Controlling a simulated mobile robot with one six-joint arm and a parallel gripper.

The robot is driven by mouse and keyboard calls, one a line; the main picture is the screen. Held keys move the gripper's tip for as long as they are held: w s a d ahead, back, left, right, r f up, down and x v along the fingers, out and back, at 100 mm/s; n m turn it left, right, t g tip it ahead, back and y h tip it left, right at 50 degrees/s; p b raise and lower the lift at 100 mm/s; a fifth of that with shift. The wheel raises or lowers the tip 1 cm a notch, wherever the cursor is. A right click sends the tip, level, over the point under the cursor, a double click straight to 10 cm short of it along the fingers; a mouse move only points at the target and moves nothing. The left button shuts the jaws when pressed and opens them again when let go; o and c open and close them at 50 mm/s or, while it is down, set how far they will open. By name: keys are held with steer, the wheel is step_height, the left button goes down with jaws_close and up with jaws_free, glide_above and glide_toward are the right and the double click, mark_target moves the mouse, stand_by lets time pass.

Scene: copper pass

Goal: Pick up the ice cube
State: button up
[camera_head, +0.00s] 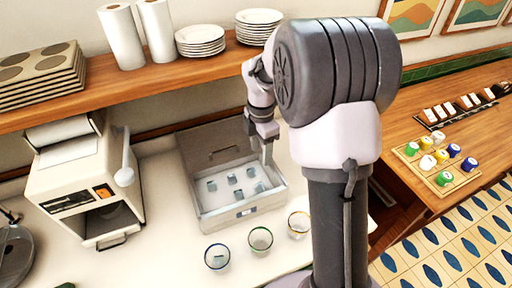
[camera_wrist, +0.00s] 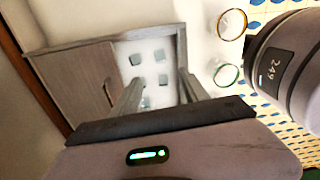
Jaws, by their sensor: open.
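Several ice cubes (camera_head: 232,179) lie apart on the white floor of a grey ice bin (camera_head: 243,218) on the counter. They also show in the wrist view as small grey-blue blocks (camera_wrist: 135,59). My gripper (camera_head: 267,155) is over the right side of the bin, pointing down. In the wrist view my gripper (camera_wrist: 160,92) is open, with its two fingers apart and several cubes visible between and beyond them. Nothing is seen held. The arm may hide part of the bin's right side.
Three glasses stand before the bin: blue-rimmed (camera_head: 217,257), green-rimmed (camera_head: 260,239) and yellow-rimmed (camera_head: 299,225). A white machine (camera_head: 75,190) stands left. A wooden shelf (camera_head: 150,80) with plates (camera_head: 200,40) runs above. A tray of colored cups (camera_head: 412,160) sits on the right counter.

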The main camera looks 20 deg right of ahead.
steer(key=b, duration=0.3)
glide_above(259, 185)
steer(key=f, duration=1.1)
steer(key=shift+s+a+f, duration=0.2)
steer(key=shift+a, duration=0.05)
steer(key=f, duration=0.2)
steer(key=f+b, duration=0.1)
steer(key=f, duration=0.2)
steer(key=shift+w+d+f, duration=0.2)
steer(key=shift+d+f, duration=0.1)
steer(key=shift+f, duration=0.1)
steer(key=shift+s+r, duration=0.1)
steer(key=c, duration=0.3)
jaws_close()
